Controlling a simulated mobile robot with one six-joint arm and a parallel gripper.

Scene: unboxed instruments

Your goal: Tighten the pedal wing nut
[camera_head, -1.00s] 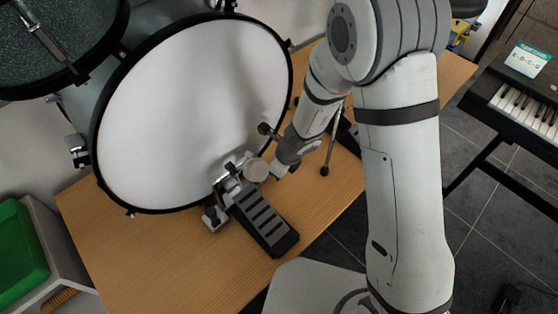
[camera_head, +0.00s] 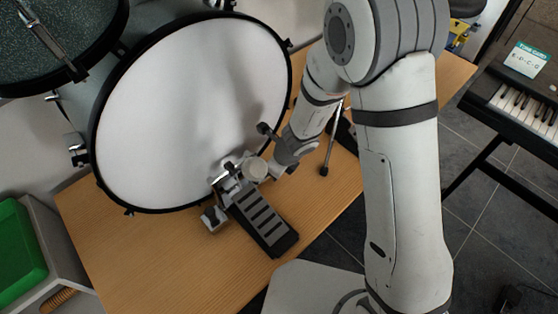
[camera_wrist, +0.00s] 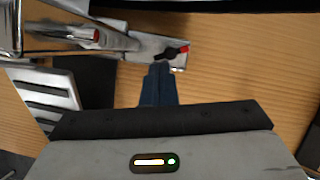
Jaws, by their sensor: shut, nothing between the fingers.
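The bass drum pedal has a dark slotted footboard (camera_head: 264,219) and stands on the wooden table before the drum's white head. In the wrist view its metal frame (camera_wrist: 125,42) crosses the upper left and ends in a clamp plate. A small dark piece with a red end, apparently the wing nut (camera_wrist: 172,53), sits on that plate. My gripper (camera_wrist: 160,68) is shut and empty, its dark blue fingertips just below this piece. I cannot tell whether they touch it. In the head view the fingertips are hidden around the pedal's right side.
The bass drum head (camera_head: 195,115) rises close behind the pedal. A thin drum leg (camera_head: 330,145) stands right of my wrist. Bare wooden table (camera_head: 125,250) lies left of the pedal. A keyboard (camera_head: 520,105) is at the far right.

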